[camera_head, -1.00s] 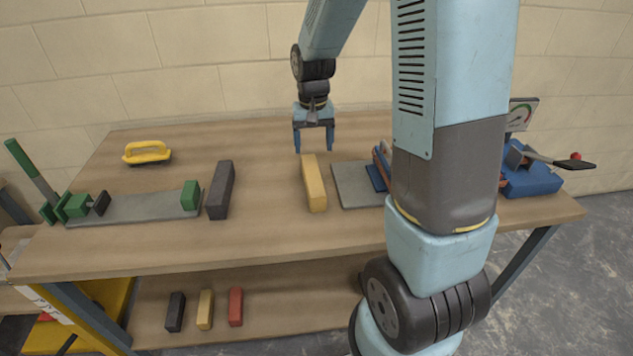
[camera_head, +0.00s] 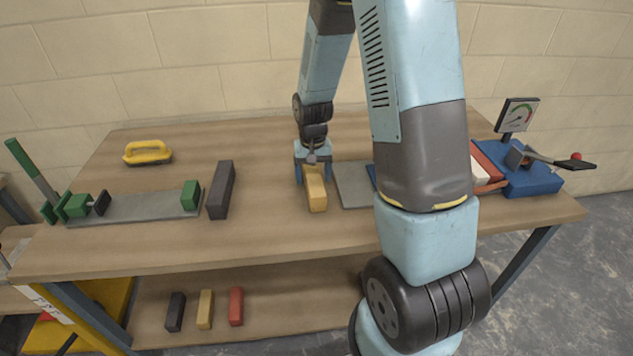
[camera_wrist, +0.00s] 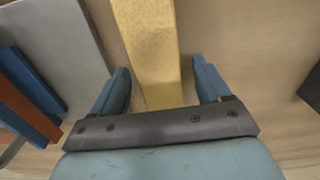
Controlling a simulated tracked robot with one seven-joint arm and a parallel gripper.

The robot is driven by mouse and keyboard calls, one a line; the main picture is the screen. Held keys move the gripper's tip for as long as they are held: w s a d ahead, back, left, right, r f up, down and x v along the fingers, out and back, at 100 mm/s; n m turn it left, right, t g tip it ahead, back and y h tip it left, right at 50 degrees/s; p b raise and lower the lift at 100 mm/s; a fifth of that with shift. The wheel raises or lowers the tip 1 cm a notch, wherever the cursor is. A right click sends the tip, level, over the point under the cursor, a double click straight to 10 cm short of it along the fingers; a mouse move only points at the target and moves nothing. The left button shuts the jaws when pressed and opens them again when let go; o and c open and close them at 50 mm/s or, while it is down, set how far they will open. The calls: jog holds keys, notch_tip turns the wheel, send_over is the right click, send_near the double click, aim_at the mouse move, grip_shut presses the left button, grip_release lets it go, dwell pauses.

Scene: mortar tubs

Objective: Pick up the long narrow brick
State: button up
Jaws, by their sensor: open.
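A long narrow yellow brick (camera_head: 316,192) lies on the workbench, pointing toward the camera. My gripper (camera_head: 312,178) is low over its far end, and part of the brick is hidden beneath it. In the wrist view the yellow brick (camera_wrist: 151,52) runs between the two blue fingers of my gripper (camera_wrist: 162,85). The fingers are apart, one on each side, with a gap showing between each finger and the brick.
A long dark grey brick (camera_head: 221,190) lies left of the yellow one. A grey plate (camera_head: 352,186) is close on the right. A green clamp (camera_head: 78,206), a yellow-handled float (camera_head: 148,153) and a blue gauge press (camera_head: 533,182) stand further off. Small bricks (camera_head: 205,310) lie on the lower shelf.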

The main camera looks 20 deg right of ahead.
jog(key=shift+f, duration=0.3)
grip_shut()
dwell(0.6)
